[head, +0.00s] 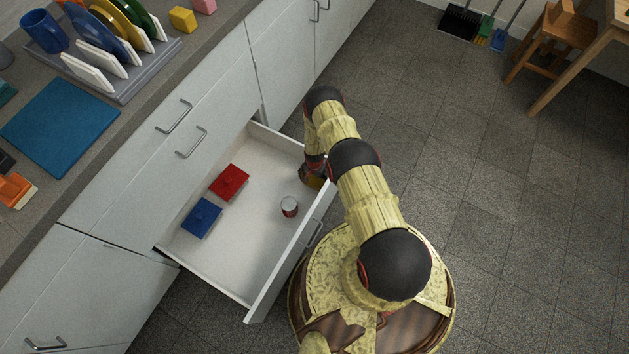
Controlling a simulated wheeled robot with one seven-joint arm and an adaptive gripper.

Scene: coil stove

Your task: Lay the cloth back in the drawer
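The drawer (225,262) is pulled out from the white cabinets. Inside it lie a red lidded box (229,182), a blue lidded box (201,217) and a small can (289,206). I cannot pick out a cloth for certain; a flat teal-blue square (60,125) lies on the counter and could be a cloth or a mat. My gripper (313,177) is low at the drawer's far right corner, mostly hidden by my arm. A brownish-yellow patch shows beside it; I cannot tell what it is or whether the gripper holds anything.
The counter holds a dish rack (120,75) with plates, a blue mug (44,31), a yellow block (183,19) and an orange item (15,190). A wooden chair (560,35) and brooms (487,25) stand at the back right. The floor (500,200) at right is clear.

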